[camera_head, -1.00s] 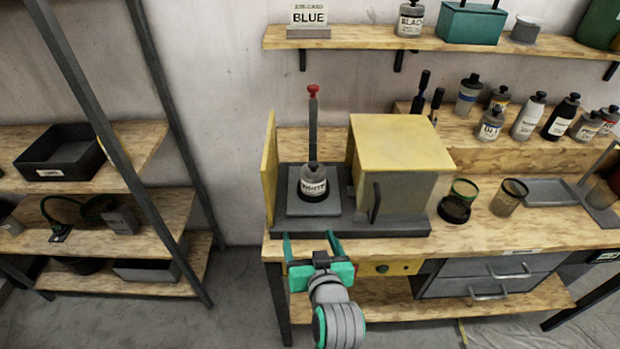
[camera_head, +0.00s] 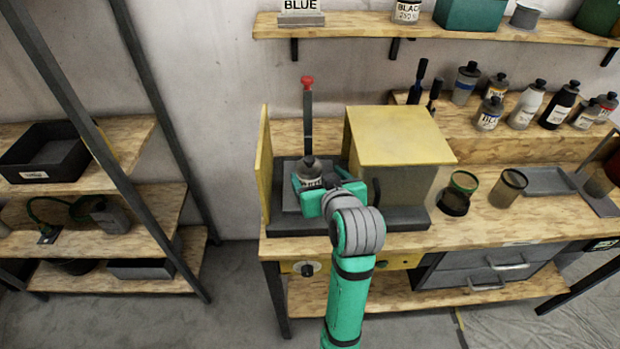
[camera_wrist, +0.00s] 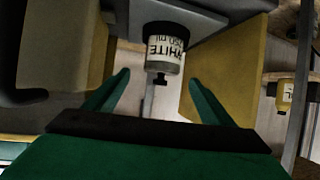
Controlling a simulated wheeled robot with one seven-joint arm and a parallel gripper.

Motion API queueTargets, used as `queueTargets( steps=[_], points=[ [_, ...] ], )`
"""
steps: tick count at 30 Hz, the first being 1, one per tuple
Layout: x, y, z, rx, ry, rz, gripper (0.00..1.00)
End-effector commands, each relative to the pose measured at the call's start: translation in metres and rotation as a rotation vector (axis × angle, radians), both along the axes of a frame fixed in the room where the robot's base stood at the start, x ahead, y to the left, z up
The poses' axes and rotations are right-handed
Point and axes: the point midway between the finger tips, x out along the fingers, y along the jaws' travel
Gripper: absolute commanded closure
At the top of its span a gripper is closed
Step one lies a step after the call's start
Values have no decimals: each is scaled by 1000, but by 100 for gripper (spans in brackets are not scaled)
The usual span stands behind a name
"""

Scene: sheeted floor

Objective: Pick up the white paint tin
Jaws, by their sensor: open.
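The white paint tin (camera_head: 309,169) stands upright on a dark square plate (camera_head: 290,199) of a grey fixture on the workbench. In the wrist view the tin (camera_wrist: 164,46), with an upside-down "WHITE" label, appears ahead of my gripper, roughly between its fingers. My gripper (camera_head: 318,184) is open, with one teal finger on each side of the tin's line in the wrist view (camera_wrist: 155,90). In the head view it partly covers the tin.
A yellow-topped box (camera_head: 400,135) stands right of the tin and a yellow upright panel (camera_head: 265,155) left of it. A red-topped post (camera_head: 308,115) rises behind. Open cans (camera_head: 508,188) and several bottles stand further right.

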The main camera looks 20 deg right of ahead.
Motion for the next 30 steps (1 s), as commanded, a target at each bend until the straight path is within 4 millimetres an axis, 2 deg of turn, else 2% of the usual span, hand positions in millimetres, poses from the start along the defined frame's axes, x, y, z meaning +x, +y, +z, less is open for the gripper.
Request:
queueTargets(
  steps=[5, 15, 25, 30],
  points=[
    [9, -1, -4, 0, 0, -1, 24],
    [49, -2, -19, 0, 1, -3, 24],
    [54, -4, -21, -2, -1, -6, 24],
    [54, -3, -21, -1, -1, -5, 64]
  ],
)
